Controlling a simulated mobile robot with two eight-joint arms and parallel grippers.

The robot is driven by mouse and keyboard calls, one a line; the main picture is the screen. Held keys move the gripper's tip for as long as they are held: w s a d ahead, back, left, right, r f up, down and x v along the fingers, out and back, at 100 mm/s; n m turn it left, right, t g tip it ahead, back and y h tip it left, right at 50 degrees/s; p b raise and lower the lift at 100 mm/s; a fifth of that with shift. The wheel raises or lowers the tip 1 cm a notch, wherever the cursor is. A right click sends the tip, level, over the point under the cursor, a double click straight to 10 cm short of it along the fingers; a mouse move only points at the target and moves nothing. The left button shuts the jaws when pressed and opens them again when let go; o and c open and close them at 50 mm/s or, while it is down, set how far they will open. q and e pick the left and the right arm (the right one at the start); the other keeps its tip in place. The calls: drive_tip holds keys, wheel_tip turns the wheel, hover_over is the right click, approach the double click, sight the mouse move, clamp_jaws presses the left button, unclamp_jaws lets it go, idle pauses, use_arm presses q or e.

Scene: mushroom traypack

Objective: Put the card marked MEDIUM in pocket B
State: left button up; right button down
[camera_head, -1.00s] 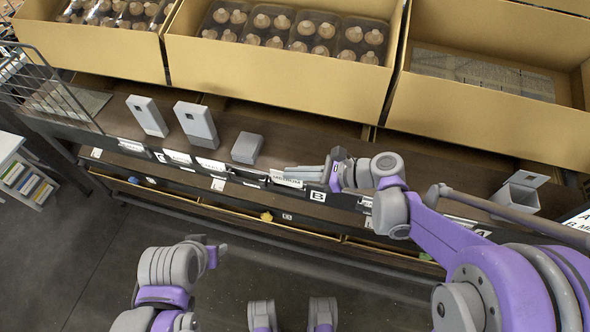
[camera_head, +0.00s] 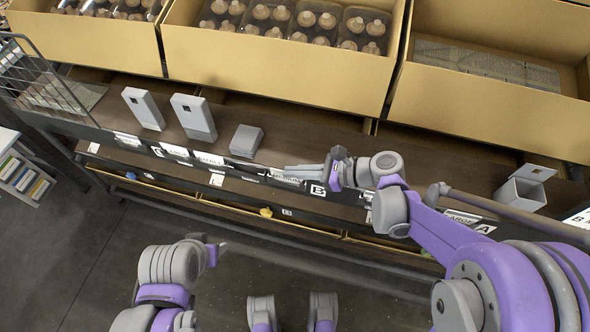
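A white card (camera_head: 287,181) with dark print, too small to read surely, is at the shelf's front edge, just left of the B label (camera_head: 318,190). My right gripper (camera_head: 288,169) reaches in from the right. Its fingers look closed together on the card's upper edge and partly cover it. The card lies along the front rail at pocket B; I cannot tell how deep it sits. My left gripper (camera_head: 217,245) hangs over the floor at lower left, away from the rail, and its finger gap is unclear.
Other white cards (camera_head: 209,158) and labels line the rail (camera_head: 245,168). Grey holders (camera_head: 193,113) and a grey block (camera_head: 246,140) stand on the shelf. An open grey bin (camera_head: 522,192) is at right.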

drive_tip(key=shift+f, duration=0.15)
drive_tip(key=c, duration=1)
unclamp_jaws()
drive_tip(key=p+v, duration=0.1)
drive_tip(key=v, duration=0.9)
drive_tip(key=shift+d, duration=0.35)
drive_tip(key=shift+s, duration=0.1)
